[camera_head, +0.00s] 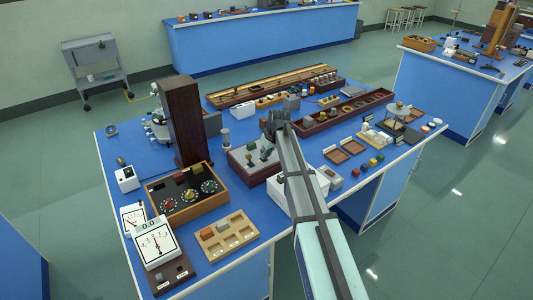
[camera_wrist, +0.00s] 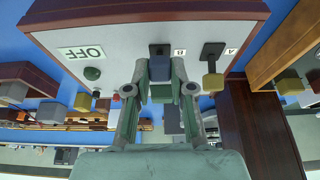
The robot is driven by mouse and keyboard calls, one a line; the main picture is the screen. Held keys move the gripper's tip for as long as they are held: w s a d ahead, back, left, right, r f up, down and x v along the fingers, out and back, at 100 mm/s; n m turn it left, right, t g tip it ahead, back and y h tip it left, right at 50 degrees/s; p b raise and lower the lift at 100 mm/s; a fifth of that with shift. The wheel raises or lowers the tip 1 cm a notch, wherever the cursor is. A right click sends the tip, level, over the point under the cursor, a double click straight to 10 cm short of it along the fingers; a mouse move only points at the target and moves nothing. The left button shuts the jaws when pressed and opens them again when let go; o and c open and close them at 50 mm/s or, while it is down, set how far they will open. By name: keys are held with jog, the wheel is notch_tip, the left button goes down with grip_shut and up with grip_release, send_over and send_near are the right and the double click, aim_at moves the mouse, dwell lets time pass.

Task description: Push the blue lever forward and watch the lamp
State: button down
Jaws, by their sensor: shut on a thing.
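The lever box (camera_head: 240,168), with a grey top and dark red wooden sides, stands near the middle of the blue bench. In the wrist view, its panel (camera_wrist: 120,45) shows upside down. The blue lever (camera_wrist: 159,68) stands at the slot marked B. My gripper (camera_wrist: 160,80) is shut on its blue-grey knob, one finger on each side. A lever with a yellow knob (camera_wrist: 212,81) stands beside it at the mark A. A dark green dome (camera_wrist: 92,73), perhaps the lamp, sits by the OFF plate (camera_wrist: 82,53) and looks unlit. My arm hides part of the box in the head view.
A tall dark brown wooden case (camera_head: 183,120) and a dial box (camera_head: 185,205) stand left of the lever box. A wooden sorting tray (camera_head: 237,247) lies in front. A long dark red tray (camera_head: 325,122) lies behind and right. The bench is crowded.

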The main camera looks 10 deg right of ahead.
jog(key=shift+w+a+r+g+h+p, duration=0.15)
jog(key=shift+w+g+h+p, duration=0.05)
jog(key=shift+w+g+p, duration=0.2)
jog(key=shift+w+a+r+g+h+p, duration=0.1)
jog(key=shift+w+a+g+h+p, duration=0.15)
jog(key=shift+w+g, duration=0.2)
jog(key=shift+w+a+g+h+p, duration=0.2)
jog(key=shift+w+g+h+p, duration=0.35)
jog(key=shift+g, duration=0.6)
jog(key=shift+w+a+f+g+h+p, duration=0.2)
jog(key=shift+w+g+h+p, duration=0.35)
jog(key=shift+g, duration=0.55)
jog(key=shift+w+a+f+g+h, duration=0.15)
jog(key=shift+w+g+h, duration=0.1)
jog(key=shift+g, duration=0.3)
jog(key=shift+w+a+f+g+h, duration=0.1)
jog(key=shift+g+h, duration=0.1)
jog(key=shift+g, duration=0.35)
jog(key=c, duration=1)
grip_release()
jog(key=shift+s, duration=0.1)
